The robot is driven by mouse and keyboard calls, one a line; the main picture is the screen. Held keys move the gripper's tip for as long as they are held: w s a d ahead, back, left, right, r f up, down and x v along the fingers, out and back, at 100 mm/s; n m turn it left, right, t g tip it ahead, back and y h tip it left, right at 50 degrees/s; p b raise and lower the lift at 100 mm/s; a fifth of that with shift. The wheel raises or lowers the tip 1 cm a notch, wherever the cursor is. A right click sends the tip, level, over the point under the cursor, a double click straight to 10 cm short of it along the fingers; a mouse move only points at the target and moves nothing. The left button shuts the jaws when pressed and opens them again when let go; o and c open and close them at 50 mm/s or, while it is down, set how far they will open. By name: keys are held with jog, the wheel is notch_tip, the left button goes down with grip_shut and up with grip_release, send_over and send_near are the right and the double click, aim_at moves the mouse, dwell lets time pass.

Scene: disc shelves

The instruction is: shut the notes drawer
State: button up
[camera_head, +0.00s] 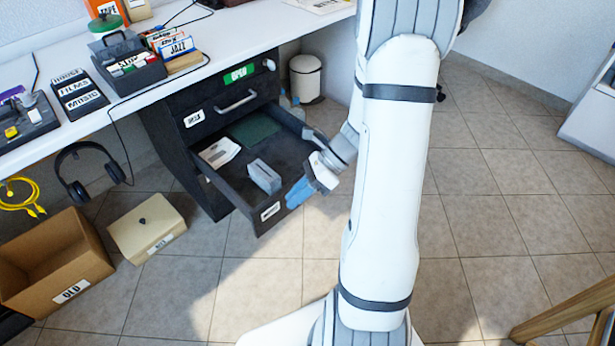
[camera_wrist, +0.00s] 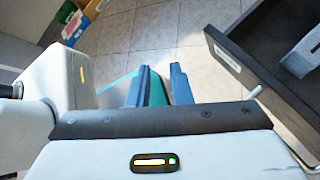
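The notes drawer (camera_head: 257,219) is pulled well out of the dark cabinet under the desk. Its front bears a small white label, too small to read surely. It holds a grey box, white papers and a dark green flat item. In the wrist view the drawer's front panel (camera_wrist: 252,62) runs across the upper right. My gripper (camera_head: 299,193) is near the drawer's front right corner. Contact with the drawer cannot be told.
Another drawer (camera_head: 214,107) with a bar handle is shut above it. A lidded beige box (camera_head: 146,225) and an open cardboard box (camera_head: 52,252) stand on the floor at left. A white bin (camera_head: 305,79) stands behind the cabinet. Tiled floor in front of the drawer is clear.

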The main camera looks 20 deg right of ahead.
jog(key=w+d+f+m+t+p, duration=0.1)
jog(key=w+d+f+m+t, duration=0.2)
jog(key=d+f+m+t, duration=0.65)
jog(key=w+d+f+m+t+p, duration=0.1)
jog(key=w+d+f+m+t, duration=0.25)
jog(key=m, duration=1.05)
jog(key=shift+g+y, duration=0.3)
jog(key=shift+g, duration=0.1)
jog(key=w+a, duration=0.1)
jog(key=w+a+f+b, duration=0.1)
jog(key=w+a+f, duration=0.1)
jog(key=a, duration=0.1)
jog(key=shift+w+f+b, duration=0.15)
jog(key=shift+f+b, duration=0.1)
jog(key=shift+b, duration=0.15)
jog(key=shift+c, duration=0.3)
grip_shut()
